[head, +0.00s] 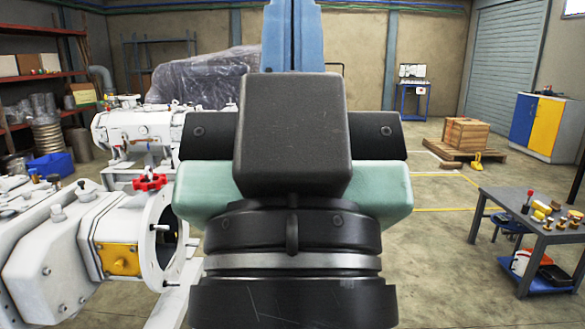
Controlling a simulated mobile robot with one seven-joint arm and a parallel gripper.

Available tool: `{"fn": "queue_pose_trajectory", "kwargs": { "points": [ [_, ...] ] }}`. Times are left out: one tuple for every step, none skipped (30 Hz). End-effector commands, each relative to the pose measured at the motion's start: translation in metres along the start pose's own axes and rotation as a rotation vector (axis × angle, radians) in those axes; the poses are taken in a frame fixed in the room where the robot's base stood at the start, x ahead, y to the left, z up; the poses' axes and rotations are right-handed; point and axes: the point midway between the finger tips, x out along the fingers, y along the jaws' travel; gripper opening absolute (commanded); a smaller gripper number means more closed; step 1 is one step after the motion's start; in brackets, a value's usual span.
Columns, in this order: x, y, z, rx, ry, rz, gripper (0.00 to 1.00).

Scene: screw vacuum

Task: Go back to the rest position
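My gripper (294,35) fills the middle of the head view, pointing up and away. Its body is black and pale green, with a large black block on top. Blue finger-like parts rise behind the block to the top edge of the picture. No held object shows. White vacuum machinery (66,246) stands at the left, with a red knob (149,182) and a yellow plate (118,259) on it.
A grey table (510,208) with small tools and brass parts stands at the right. Behind are a wooden crate (466,134) on a pallet, a blue-and-yellow cabinet (540,122) and a blue cart (414,99). Floor is open between my gripper and the table.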

Motion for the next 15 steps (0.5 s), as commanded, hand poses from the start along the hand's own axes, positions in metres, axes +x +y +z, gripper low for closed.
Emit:
{"fn": "queue_pose_trajectory", "kwargs": {
  "points": [
    [0.019, 0.0, -0.018, 0.001, -0.001, 0.0, 0.0],
    [0.025, 0.0, -0.022, 0.001, -0.001, 0.0, 0.0],
    [0.031, 0.0, -0.029, 0.002, -0.002, 0.0, 0.0],
    [0.037, 0.0, -0.034, 0.002, -0.002, 0.0, 0.0],
    [0.042, 0.0, -0.038, 0.002, -0.002, 0.0, 0.0],
    [0.049, 0.0, -0.045, 0.002, -0.003, 0.0, 0.0],
    [0.054, 0.0, -0.05, 0.002, -0.003, 0.0, 0.0],
    [0.059, 0.0, -0.054, 0.003, -0.003, 0.0, 0.0],
    [0.066, 0.0, -0.061, 0.003, -0.003, -0.001, 0.0],
    [0.071, 0.0, -0.066, 0.003, -0.003, -0.001, 0.0],
    [0.077, 0.0, -0.07, 0.003, -0.003, -0.001, 0.0],
    [0.084, 0.0, -0.077, 0.003, -0.003, -0.001, 0.0],
    [0.089, 0.0, -0.082, 0.003, -0.003, -0.001, 0.0],
    [0.094, 0.0, -0.087, 0.003, -0.004, -0.001, 0.0],
    [0.101, 0.0, -0.093, 0.003, -0.004, -0.001, 0.0]
  ]
}}
